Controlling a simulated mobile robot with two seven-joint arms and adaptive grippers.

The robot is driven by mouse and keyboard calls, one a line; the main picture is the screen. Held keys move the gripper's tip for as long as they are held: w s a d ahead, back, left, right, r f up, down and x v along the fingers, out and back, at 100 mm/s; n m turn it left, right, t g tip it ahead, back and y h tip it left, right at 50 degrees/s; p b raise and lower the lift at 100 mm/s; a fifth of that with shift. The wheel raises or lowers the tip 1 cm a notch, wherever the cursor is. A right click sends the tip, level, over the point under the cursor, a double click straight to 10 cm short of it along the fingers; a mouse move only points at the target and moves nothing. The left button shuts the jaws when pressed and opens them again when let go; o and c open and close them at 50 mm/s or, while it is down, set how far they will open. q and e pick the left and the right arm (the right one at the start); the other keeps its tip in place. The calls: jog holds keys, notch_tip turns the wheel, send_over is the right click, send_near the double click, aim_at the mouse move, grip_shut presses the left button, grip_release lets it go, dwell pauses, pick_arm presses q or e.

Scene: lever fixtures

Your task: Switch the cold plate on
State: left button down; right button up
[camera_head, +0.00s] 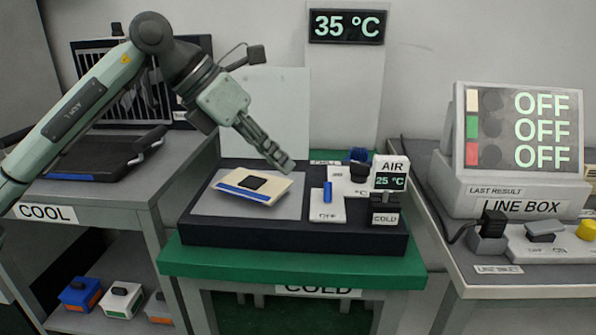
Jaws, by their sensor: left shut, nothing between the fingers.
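The cold plate (220,233) is a black unit with a grey top, standing on a green-topped table labelled COLD. A blue lever (327,192) stands upright on a white panel (327,208) on the unit; the panel reads OFF below the lever. A white and blue box (252,186) with a dark piece on top lies on the grey surface, left of the lever. My left gripper (285,165) is shut and empty, pointing down to the right. In the picture its tip is above and left of the lever, over the box's far right corner. My right gripper is out of view.
Behind the lever are a dark blue knob (358,156) and an AIR display (391,174) reading 25 °C. A COLD-labelled block (385,211) stands to its right. A wall display (346,26) reads 35 °C. The COOL bench (120,195) and LINE BOX (505,200) flank the table.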

pick_arm(q)
jog(key=w+v, duration=0.1)
jog(key=v, duration=0.6)
jog(key=shift+w+r, duration=0.35)
jog(key=shift+w, duration=0.15)
